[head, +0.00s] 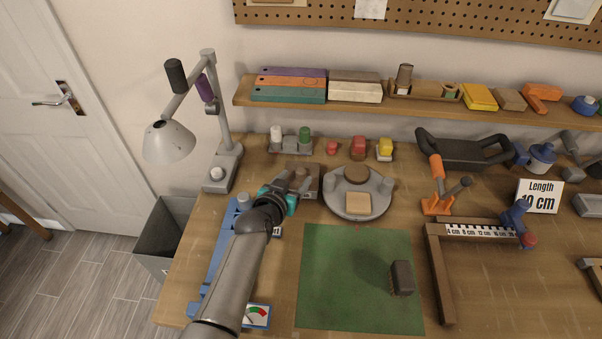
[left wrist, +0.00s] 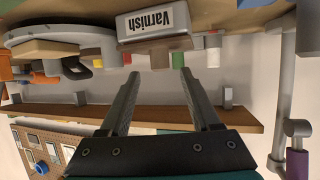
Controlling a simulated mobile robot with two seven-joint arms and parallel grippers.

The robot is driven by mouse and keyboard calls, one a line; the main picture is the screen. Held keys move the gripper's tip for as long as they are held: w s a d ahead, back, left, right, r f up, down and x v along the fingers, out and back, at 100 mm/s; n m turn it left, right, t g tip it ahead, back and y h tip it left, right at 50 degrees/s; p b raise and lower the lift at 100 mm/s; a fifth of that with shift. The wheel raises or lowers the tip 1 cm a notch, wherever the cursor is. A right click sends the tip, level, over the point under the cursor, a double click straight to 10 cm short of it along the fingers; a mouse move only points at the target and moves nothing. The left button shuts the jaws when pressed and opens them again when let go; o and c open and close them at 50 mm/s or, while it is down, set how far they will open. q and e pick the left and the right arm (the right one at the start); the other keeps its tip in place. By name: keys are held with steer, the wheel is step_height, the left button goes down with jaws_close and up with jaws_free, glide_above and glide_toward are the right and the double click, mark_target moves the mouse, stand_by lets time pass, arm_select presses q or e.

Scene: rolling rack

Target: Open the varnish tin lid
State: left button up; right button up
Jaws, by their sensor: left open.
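The varnish tin (head: 312,172) is a small brown-grey box near the back left of the bench, partly covered by my left gripper in the head view. In the left wrist view the tin (left wrist: 157,38) appears upside down with its white "Varnish" label facing me. My left gripper (head: 294,183) is open, with its fingers at the tin's left front. In the left wrist view the two fingers of this gripper (left wrist: 160,76) are spread and empty, apart from the tin in the picture. My right gripper is not in view.
A round grey stand (head: 342,205) is close right of the tin. Small jars (head: 304,140) stand behind it, and a grey lamp (head: 222,165) stands to the left. A blue tool (head: 212,255) lies by my arm. The green mat (head: 345,290) is mostly clear, with a dark brush (head: 402,275).

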mark_target(299, 174)
arm_select(q)
steer(key=b+x, duration=0.1)
steer(key=x, duration=0.3)
steer(key=shift+w+f, duration=0.1)
steer(key=shift+w+d+f+b, duration=0.15)
steer(key=shift+w+f+b, duration=0.05)
steer(key=shift+w+b, duration=0.3)
steer(key=shift+w, duration=0.1)
steer(key=shift+c, duration=0.2)
steer(key=c, duration=0.3)
jaws_close()
stand_by(0.5)
